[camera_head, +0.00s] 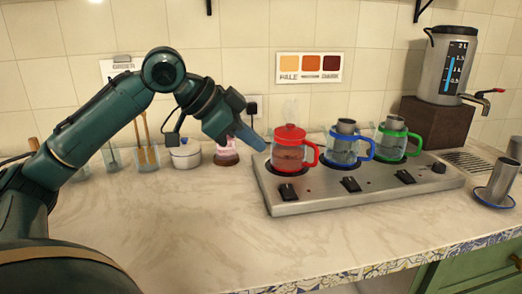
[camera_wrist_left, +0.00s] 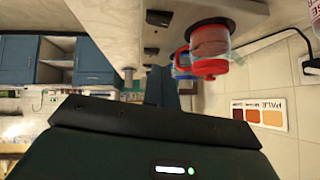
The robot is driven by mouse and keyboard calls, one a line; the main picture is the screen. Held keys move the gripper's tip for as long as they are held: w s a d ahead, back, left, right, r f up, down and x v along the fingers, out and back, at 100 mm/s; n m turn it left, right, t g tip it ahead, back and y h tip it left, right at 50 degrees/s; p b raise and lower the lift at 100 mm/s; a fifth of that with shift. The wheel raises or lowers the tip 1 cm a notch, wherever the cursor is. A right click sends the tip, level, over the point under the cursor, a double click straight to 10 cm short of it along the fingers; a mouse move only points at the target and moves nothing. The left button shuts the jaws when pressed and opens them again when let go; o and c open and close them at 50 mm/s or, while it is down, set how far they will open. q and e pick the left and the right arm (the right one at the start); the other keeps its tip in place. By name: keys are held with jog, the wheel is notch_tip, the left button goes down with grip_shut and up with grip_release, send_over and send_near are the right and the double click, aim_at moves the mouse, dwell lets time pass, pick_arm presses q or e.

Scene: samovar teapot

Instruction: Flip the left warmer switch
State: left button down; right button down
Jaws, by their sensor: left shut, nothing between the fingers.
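The left warmer switch (camera_head: 288,192) is a black switch on the front left of the steel warmer (camera_head: 320,204). In the left wrist view the switch (camera_wrist_left: 158,18) shows near the top, with the picture turned over. A red-lidded pot with a red handle (camera_head: 290,150) stands on the left burner behind it. My left gripper (camera_head: 262,147) is shut and empty, pointing down and right beside the red pot, above and behind the switch. Its fingers (camera_wrist_left: 162,86) also show in the left wrist view. The fingers appear apart from the switch. My right gripper is out of view.
A blue-handled pot (camera_head: 343,150) and a green-handled pot (camera_head: 391,143) stand on the other burners. Further switches (camera_head: 351,184) line the front. A white sugar pot (camera_head: 186,154) stands left of the warmer. The counter in front (camera_head: 190,220) is clear.

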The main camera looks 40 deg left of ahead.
pick_arm(q)
send_over(292, 186)
jog(key=s, duration=0.3)
jog(key=f, duration=0.4)
jog(key=a+f, duration=0.1)
jog(key=f, duration=0.1)
jog(key=shift+w+f, duration=0.15)
jog(key=shift+f, duration=0.05)
jog(key=f, duration=0.1)
jog(key=f+b, duration=0.1)
jog(key=shift+a+f+b, duration=0.25)
jog(key=shift+f+b, duration=0.05)
jog(key=shift+w+f, duration=0.1)
jog(key=shift+f, duration=0.3)
